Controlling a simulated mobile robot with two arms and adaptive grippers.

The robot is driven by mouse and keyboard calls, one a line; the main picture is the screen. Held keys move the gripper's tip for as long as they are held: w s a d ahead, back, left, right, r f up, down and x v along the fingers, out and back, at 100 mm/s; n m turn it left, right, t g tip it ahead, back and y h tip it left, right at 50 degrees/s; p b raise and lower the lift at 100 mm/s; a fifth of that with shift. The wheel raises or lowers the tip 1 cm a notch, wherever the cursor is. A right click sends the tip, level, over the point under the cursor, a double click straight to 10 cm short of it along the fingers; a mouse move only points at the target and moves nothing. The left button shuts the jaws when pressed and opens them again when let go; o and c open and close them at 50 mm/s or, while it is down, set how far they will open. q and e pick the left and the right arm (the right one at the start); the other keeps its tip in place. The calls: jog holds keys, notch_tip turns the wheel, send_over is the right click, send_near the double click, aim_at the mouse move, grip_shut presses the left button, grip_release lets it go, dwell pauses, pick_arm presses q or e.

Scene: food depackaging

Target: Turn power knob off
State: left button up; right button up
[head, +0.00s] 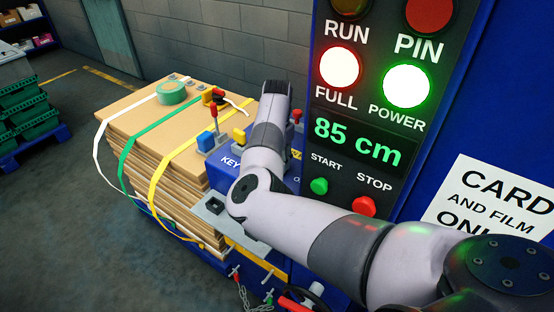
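The machine's control panel (352,190) stands right of centre. Its round POWER lamp (406,87) glows white with a green rim. A knob marked as the power knob cannot be made out; my arm covers part of the area left of the panel. My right arm (310,222) reaches in from the lower right, bends near the picture's centre and rises beside the panel's left edge. Its gripper fingers cannot be made out, nor whether they hold anything. My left gripper is out of view.
A blue key box (222,172) with red, blue and yellow handles sits behind my arm. A strapped cardboard stack (135,117) stands left, with green tape (172,92) on top. The panel has START (319,186) and STOP (364,206) buttons.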

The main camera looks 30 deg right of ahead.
jog(key=shift+c, duration=0.2)
grip_shut()
dwell(0.4)
